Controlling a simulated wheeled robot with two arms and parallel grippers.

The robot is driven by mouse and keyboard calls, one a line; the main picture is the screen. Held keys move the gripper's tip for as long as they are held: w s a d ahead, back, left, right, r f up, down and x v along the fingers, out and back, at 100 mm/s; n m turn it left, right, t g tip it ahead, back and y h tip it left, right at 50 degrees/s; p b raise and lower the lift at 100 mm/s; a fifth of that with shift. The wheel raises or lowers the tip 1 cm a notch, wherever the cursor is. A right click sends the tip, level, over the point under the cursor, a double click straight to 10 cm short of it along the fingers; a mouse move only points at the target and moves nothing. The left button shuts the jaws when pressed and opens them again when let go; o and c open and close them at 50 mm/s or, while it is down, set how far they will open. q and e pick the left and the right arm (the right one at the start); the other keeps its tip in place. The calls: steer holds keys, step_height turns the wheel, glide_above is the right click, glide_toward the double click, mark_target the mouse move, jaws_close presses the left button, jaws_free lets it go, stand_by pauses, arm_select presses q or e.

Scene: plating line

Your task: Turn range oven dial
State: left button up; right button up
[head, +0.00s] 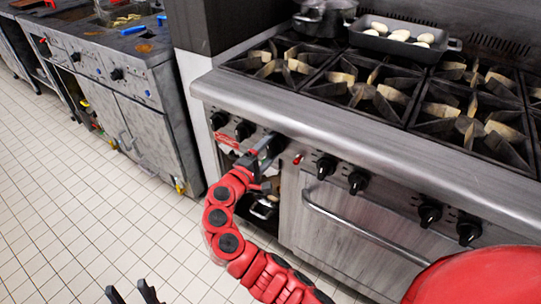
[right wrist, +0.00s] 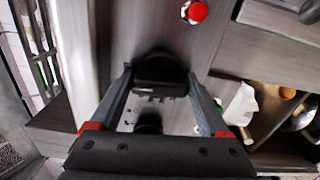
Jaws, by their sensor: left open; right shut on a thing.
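The steel range (head: 300,110) has a row of black dials along its front panel. My right gripper (head: 268,150) is at this panel, between a dial (head: 245,130) on its left and the red light (head: 298,159) on its right. In the right wrist view, the right gripper (right wrist: 160,82) has one finger on each side of a black oven dial (right wrist: 160,70) and is shut on it. In the head view the gripper largely hides this dial. My left gripper (head: 134,293) is open and empty at the bottom edge, over the floor, with only its dark fingertips showing.
The oven door handle (head: 365,228) sticks out below more dials (head: 358,181). A black pot (head: 325,17) and a grey tray (head: 370,42) with white oval items stand on the burners. A steel counter unit (head: 140,100) stands at left. Tiled floor (head: 60,200) is clear.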

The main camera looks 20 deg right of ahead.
steer(key=shift+f+m+b, duration=0.1)
steer(key=shift+m+b, duration=0.4)
steer(key=o, duration=1.2)
